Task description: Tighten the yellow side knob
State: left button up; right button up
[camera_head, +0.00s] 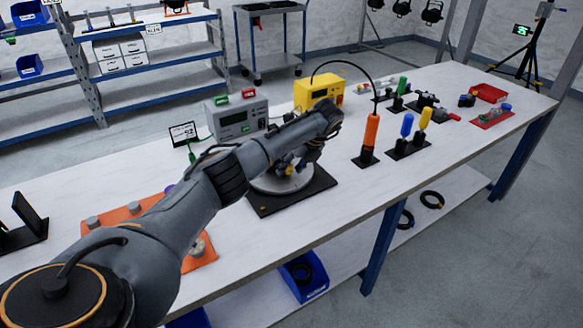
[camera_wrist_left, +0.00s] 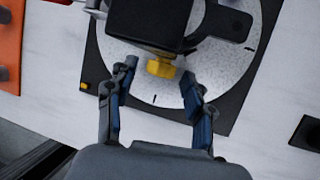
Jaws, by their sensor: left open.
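The yellow side knob (camera_wrist_left: 161,68) sticks out from the side of a black block-shaped fixture (camera_wrist_left: 150,22) in the left wrist view. The fixture stands over a round speckled grey disc (camera_wrist_left: 228,62) on a black square base (camera_head: 262,204). My left gripper (camera_wrist_left: 158,88) is open, with one finger on each side of the knob and the tips apart from it. In the head view my left arm covers most of the fixture, and a small yellow part (camera_head: 289,169) shows by the gripper (camera_head: 300,165). My right gripper is not in view.
Behind the base stand a grey meter box (camera_head: 236,120) and a yellow box (camera_head: 320,91). An orange-handled tool (camera_head: 370,133) stands upright to the right. An orange mat (camera_head: 121,215) with grey knobs lies left. Bare white tabletop (camera_head: 330,215) lies in front.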

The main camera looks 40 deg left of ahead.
pick_arm(q)
jog(key=shift+r, duration=0.1)
jog(key=v, duration=1.1)
jog(key=shift+d+r, duration=0.25)
jog(key=shift+r, duration=0.1)
